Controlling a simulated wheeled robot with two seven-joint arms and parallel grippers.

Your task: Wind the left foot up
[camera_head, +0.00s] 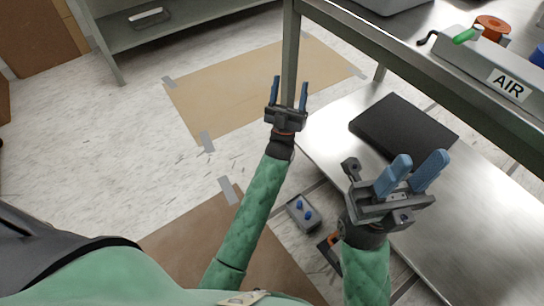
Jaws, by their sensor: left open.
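A steel bench stands at the right, and its grey upright leg (291,45) runs down behind my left gripper. I cannot make out the left foot at the leg's lower end; my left gripper and forearm cover that area. My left gripper (290,85) is open, fingers pointing away from me, with the leg showing between and behind them. Whether it touches the leg I cannot tell. My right gripper (420,160) is open and empty, above the bench's lower steel shelf (480,215).
A black slab (403,133) lies on the lower shelf. A box marked AIR (508,84), a green handle (467,36) and an orange roll (493,27) are on the bench top. A grey box with blue knobs (303,213) sits between my arms. Taped brown sheets (230,90) cover the floor.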

